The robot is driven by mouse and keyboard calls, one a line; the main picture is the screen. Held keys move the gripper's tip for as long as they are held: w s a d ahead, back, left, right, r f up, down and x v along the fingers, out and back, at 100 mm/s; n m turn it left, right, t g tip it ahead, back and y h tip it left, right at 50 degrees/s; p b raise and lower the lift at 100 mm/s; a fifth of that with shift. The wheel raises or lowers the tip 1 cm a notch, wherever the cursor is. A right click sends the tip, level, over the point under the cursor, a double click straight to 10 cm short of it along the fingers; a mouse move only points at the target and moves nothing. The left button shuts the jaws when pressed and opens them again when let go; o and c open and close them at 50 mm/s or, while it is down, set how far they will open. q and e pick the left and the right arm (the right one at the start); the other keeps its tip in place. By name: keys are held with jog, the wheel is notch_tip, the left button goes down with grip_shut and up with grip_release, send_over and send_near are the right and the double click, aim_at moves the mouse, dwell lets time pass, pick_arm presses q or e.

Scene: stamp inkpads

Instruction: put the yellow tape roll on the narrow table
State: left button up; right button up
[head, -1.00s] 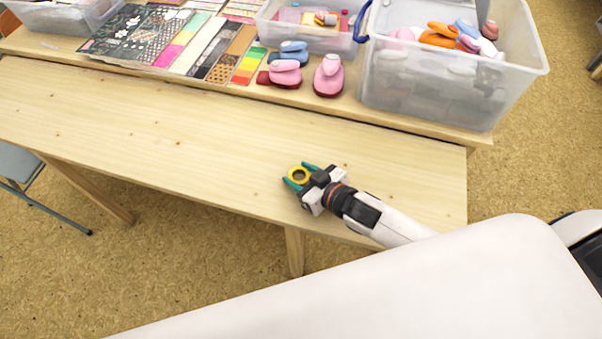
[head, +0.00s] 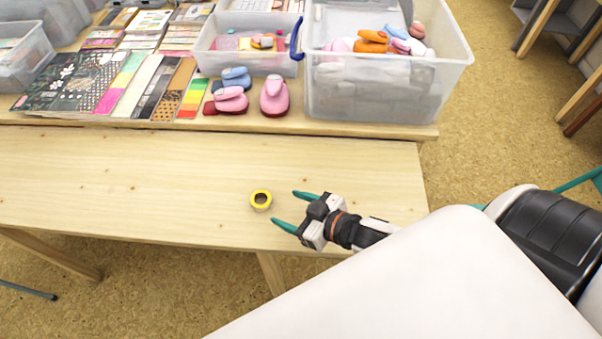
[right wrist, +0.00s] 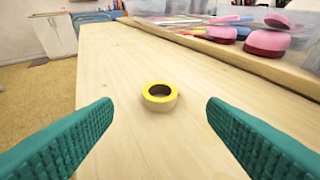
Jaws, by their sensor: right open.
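The yellow tape roll (head: 261,200) lies flat on the bare front table (head: 150,180), which is the narrow wooden one. My right gripper (head: 288,210) is open and empty, just to the right of the roll and apart from it, with its green fingers pointing towards it. In the right wrist view the roll (right wrist: 160,97) rests on the wood ahead, between and beyond the two open fingertips (right wrist: 160,110). My left gripper is not in view.
Behind the narrow table stands another table with pink punches (head: 274,96), a blue punch (head: 236,78), patterned sheets (head: 75,82) and clear bins (head: 370,95). The narrow table's top is otherwise clear. Its front edge runs close to my right gripper.

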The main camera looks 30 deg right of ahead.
jog(key=shift+v, duration=1.2)
